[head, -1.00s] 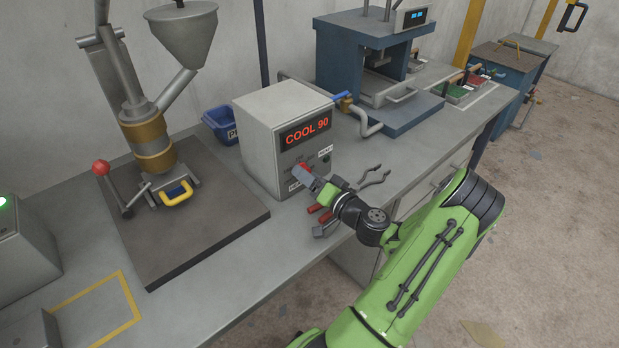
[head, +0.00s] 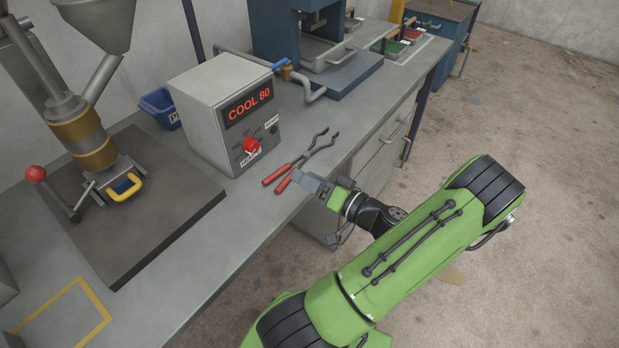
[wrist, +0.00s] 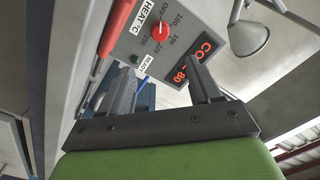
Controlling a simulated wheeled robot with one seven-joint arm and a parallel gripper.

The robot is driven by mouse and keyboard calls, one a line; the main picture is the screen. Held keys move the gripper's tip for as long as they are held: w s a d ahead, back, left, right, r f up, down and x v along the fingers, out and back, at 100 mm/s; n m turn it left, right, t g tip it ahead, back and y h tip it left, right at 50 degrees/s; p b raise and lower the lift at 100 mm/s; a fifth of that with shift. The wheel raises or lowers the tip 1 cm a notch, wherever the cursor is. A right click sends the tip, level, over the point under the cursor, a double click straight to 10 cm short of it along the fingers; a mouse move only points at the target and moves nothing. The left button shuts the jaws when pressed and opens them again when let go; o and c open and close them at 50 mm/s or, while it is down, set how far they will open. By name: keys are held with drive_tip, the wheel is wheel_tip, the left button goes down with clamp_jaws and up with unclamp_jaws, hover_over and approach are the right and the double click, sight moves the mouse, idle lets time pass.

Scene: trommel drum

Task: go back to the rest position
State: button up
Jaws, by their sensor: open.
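My gripper (head: 306,178) is open and empty at the front edge of the bench in the head view, in front of the red-handled tongs (head: 300,161). In the wrist view its two grey fingers (wrist: 165,85) stand apart with nothing between them. The grey control box (head: 205,115) with a red knob (head: 251,146) and a display reading COOL 80 stands beyond it. The knob also shows in the wrist view, clear of the fingers. My green arm reaches in from the lower right.
A machine with a hopper (head: 98,22) and a red-ball lever (head: 36,174) stands on a dark plate at the left. A blue bin (head: 160,106) sits behind the box. A blue press (head: 345,75) stands farther back. The floor (head: 520,120) at the right is open.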

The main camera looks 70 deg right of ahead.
idle(0.4)
drive_tip(key=w+a+n+g+y, duration=0.1)
drive_tip(key=w+a+y, duration=0.1)
drive_tip(key=w+a+r+n+g+y+p, duration=0.1)
drive_tip(key=w+a+n+y, duration=0.1)
drive_tip(key=w+a+y, duration=0.1)
drive_tip(key=w+a+r+n+g+y+p, duration=0.1)
drive_tip(key=w+a+n+y, duration=0.1)
drive_tip(key=w+a, duration=0.1)
drive_tip(key=shift+w+a+g+y, duration=0.1)
drive_tip(key=shift+a+g+y, duration=0.05)
drive_tip(key=shift+g+y, duration=0.2)
drive_tip(key=w+a+r+n+g+y+p, duration=0.25)
drive_tip(key=a+n+g, duration=0.25)
drive_tip(key=a+g, duration=0.5)
drive_tip(key=s+a+r+n+t+h+p, duration=0.1)
drive_tip(key=s+a+r+h+p, duration=0.1)
drive_tip(key=a+r, duration=0.4)
drive_tip(key=s+a+r+h+p, duration=0.3)
drive_tip(key=a+r, duration=0.4)
drive_tip(key=r, duration=0.5)
drive_tip(key=s+h, duration=0.1)
drive_tip(key=s, duration=0.1)
drive_tip(key=shift+s+n+t, duration=0.3)
drive_tip(key=shift+n+t, duration=0.05)
drive_tip(key=shift+n, duration=0.05)
